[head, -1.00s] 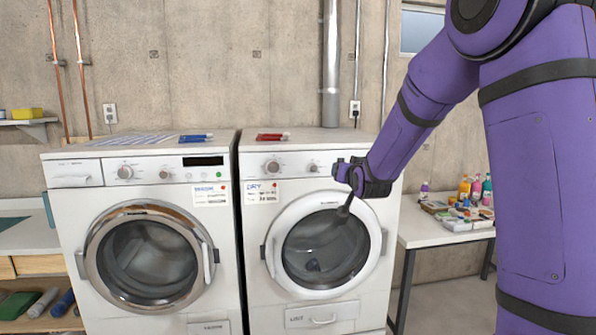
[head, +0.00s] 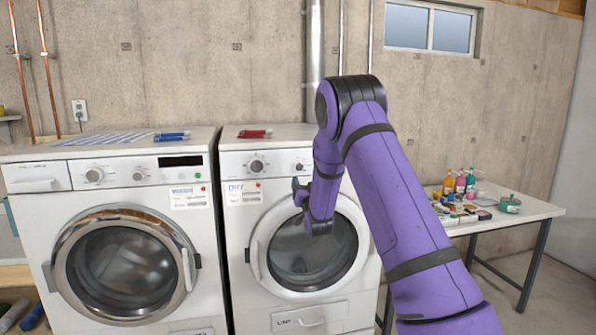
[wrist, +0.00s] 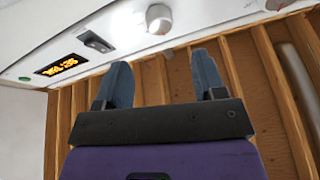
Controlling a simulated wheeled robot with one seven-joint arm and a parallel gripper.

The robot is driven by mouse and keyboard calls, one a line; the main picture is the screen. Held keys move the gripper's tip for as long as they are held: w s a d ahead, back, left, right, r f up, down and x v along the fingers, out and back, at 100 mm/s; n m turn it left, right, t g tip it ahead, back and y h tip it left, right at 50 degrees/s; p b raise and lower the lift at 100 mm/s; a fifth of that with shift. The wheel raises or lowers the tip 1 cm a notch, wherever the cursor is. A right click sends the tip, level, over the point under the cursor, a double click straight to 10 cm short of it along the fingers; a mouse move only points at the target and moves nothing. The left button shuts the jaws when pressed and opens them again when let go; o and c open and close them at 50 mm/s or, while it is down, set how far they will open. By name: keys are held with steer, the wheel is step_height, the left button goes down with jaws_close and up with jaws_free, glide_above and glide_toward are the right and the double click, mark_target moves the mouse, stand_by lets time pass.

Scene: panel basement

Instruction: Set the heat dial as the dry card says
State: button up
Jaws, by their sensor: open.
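The dry card (head: 243,192) is fixed on the front of the right machine (head: 240,250), below its control panel. Its heading reads DRY; its smaller lines are too small to read. On that panel are a larger round dial (head: 257,166) and a smaller knob (head: 299,167); I cannot tell which sets heat. My gripper (head: 299,188) is in front of the right machine, just below the smaller knob, partly hidden by my arm. In the wrist view my gripper (wrist: 163,85) is open and empty, with a pale round knob (wrist: 159,18) beyond its fingertips, apart from them.
A washing machine (head: 20,235) with its own card (head: 189,196) stands at the left. A table (head: 540,212) with bottles stands at the right. The wrist view also shows a lit orange display (wrist: 62,65) and a switch (wrist: 96,41).

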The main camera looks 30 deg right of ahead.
mark_target(299, 167)
steer(key=x, duration=0.8)
steer(key=shift+w, duration=0.1)
steer(key=shift+r, duration=0.1)
steer(key=shift+c, duration=0.3)
steer(key=c, duration=0.9)
